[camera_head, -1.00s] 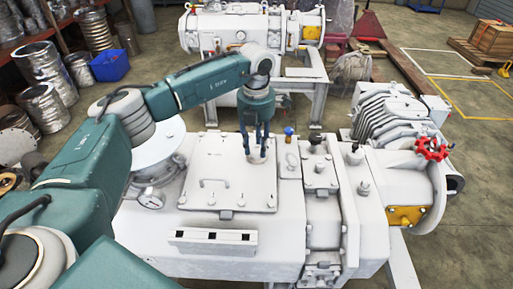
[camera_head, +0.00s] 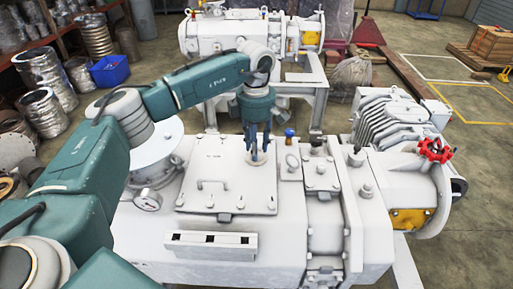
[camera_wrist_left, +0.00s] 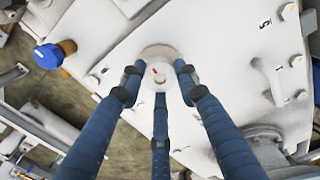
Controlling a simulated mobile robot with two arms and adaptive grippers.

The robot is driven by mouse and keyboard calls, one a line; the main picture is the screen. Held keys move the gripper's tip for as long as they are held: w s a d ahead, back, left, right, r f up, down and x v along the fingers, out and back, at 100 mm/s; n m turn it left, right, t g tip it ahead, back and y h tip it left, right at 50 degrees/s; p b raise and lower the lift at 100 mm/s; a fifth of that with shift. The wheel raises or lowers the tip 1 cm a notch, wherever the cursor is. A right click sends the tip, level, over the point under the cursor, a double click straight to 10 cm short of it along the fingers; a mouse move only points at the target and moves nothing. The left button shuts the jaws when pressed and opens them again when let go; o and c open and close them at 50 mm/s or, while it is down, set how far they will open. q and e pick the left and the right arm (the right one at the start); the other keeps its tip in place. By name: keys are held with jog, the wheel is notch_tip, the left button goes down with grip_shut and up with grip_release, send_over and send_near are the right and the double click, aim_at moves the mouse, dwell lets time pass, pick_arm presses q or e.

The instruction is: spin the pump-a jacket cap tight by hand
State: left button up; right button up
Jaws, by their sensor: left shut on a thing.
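The pump-a jacket cap, a pale round cap with a small red mark (camera_wrist_left: 160,72), sits upright on the white pump's flat top plate. In the head view the pump's top plate (camera_head: 225,172) lies under my left gripper (camera_head: 260,155). The left gripper points straight down with its blue three-fingered hand around the cap. In the left wrist view its fingers (camera_wrist_left: 160,88) close on the cap's rim from several sides, so it is shut on the cap. The cap's seat and thread are hidden. My right gripper is in neither view.
A blue-topped fitting (camera_head: 289,133) stands right of the cap and shows in the left wrist view (camera_wrist_left: 48,56). Another pump (camera_head: 215,38) stands behind.

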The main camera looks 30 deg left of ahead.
pick_arm(q)
jog(key=shift+w+a+r+m, duration=0.1)
jog(key=shift+m, duration=1.05)
jog(key=shift+a+r+m, duration=0.1)
jog(key=shift+m, duration=1.05)
jog(key=o, duration=1.2)
jog(key=shift+a, duration=0.1)
notch_tip(320, 180, up, 12)
jog(key=shift+b, duration=0.3)
jog(key=shift+f, duration=0.1)
